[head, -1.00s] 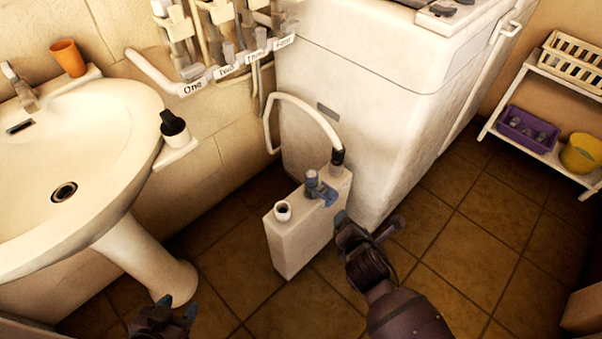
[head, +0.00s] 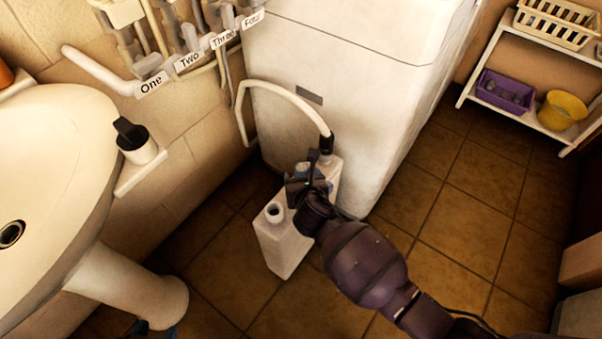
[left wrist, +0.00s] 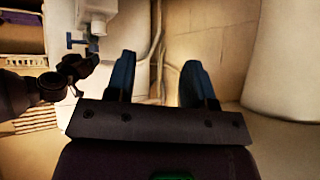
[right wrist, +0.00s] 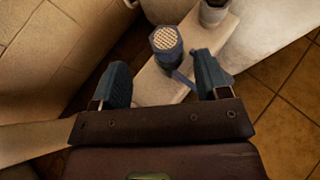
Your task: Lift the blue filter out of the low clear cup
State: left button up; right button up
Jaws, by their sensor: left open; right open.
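The blue filter (right wrist: 166,40) with a pale mesh top shows in the right wrist view, standing on the white tank (right wrist: 150,85). A blue lever-like part runs down from it. The low clear cup around it cannot be made out clearly. My right gripper (right wrist: 160,64) is open, its fingers on either side of the line to the filter, not visibly touching it. In the head view my right gripper (head: 304,182) is over the tank and hides most of the filter. My left gripper (left wrist: 158,70) is open and empty; only its tips show at the head view's bottom edge.
A white hose (head: 285,90) joins the tank at a black connector (head: 326,145) behind my right gripper. An open white neck (head: 275,211) stands at the tank's front. The washbasin (head: 50,170) is left, the white machine (head: 350,90) behind. Tiled floor is clear at right.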

aim_at(302, 168)
jog(key=shift+w+f, duration=0.25)
jog(key=shift+w, duration=0.1)
jog(key=shift+w+f+b, duration=0.25)
jog(key=shift+f+b, duration=0.05)
jog(key=shift+b, duration=0.1)
jog(key=shift+w+f+b, duration=0.9)
jog(key=shift+w+f, duration=0.2)
jog(key=shift+w, duration=0.5)
jog(key=shift+w+r, duration=0.15)
jog(key=shift+w, duration=0.15)
jog(key=c, duration=1)
pick_arm(q)
jog(key=shift+w+d+f+m, duration=0.1)
jog(key=shift+w+d+m, duration=0.2)
jog(key=shift+w+m, duration=0.3)
